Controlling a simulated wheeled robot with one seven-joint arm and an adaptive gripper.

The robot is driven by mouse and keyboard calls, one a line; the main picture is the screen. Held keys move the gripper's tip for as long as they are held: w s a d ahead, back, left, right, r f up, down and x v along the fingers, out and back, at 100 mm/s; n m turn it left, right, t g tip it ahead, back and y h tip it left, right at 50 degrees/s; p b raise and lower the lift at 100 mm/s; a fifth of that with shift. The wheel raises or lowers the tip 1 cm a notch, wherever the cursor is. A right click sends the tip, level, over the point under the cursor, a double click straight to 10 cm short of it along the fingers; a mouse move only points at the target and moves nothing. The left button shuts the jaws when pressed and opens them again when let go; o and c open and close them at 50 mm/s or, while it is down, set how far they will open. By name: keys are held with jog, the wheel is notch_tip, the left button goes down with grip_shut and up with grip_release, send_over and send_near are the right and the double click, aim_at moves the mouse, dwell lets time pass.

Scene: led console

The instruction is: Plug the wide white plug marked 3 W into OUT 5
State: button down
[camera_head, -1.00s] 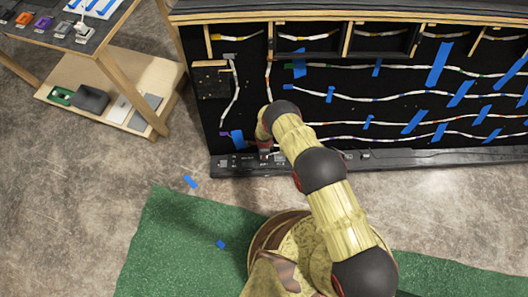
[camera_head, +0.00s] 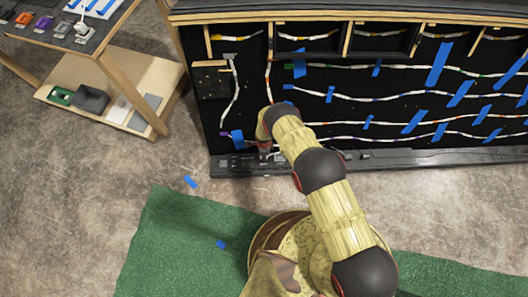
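My gripper (camera_head: 264,152) points down at the dark ledge (camera_head: 400,158) along the bottom of the black console board, near the ledge's left end. My wrist covers most of it, and its fingers are too small to tell whether they are open, shut or holding something. Small sockets or labels (camera_head: 238,161) show on the ledge beside the gripper, too small to read, so I cannot tell which is OUT 5. I cannot make out a plug marked 3 W. A whitish plug-like piece (camera_head: 83,27) sits on the side table at the upper left; its marking is unreadable.
White cables (camera_head: 400,95) with blue tape run across the board (camera_head: 350,115). A small wooden-edged box (camera_head: 211,80) is at the board's left. The side table (camera_head: 120,37) holds coloured blocks, with a lower shelf (camera_head: 142,82).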

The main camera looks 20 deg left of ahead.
dwell(0.3)
jog(key=c, duration=1.7)
grip_release()
jog(key=o, duration=0.4)
jog(key=o, duration=0.3)
jog(key=shift+r+p, duration=1.85)
jog(key=shift+r, duration=1.65)
